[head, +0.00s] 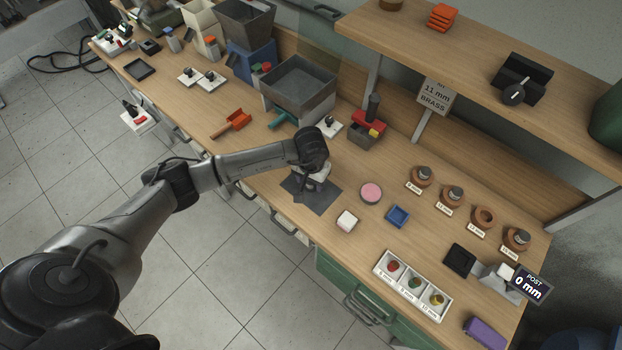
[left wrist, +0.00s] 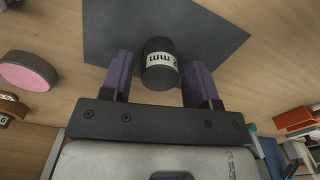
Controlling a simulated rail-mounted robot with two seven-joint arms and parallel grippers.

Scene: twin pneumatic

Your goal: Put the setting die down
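The setting die (left wrist: 160,66), a dark cylinder with a white band reading "mm", is at the dark mat (left wrist: 105,30) in the left wrist view. My left gripper (left wrist: 160,82) has its two purple fingers on either side of the die, with a visible gap at the left finger, so it looks open. In the head view my left gripper (head: 316,178) is low over the dark square mat (head: 322,198) and hides the die. Whether the die's base touches the mat is hard to tell. My right gripper is not in view.
Round wooden holders (head: 483,217) stand in a labelled row at right; this one looks empty. A pink disc (head: 371,192), a blue tray (head: 397,216) and a white block (head: 347,221) lie near the mat. A white three-part tray (head: 412,286) is at the front right. A grey hopper (head: 299,86) stands behind.

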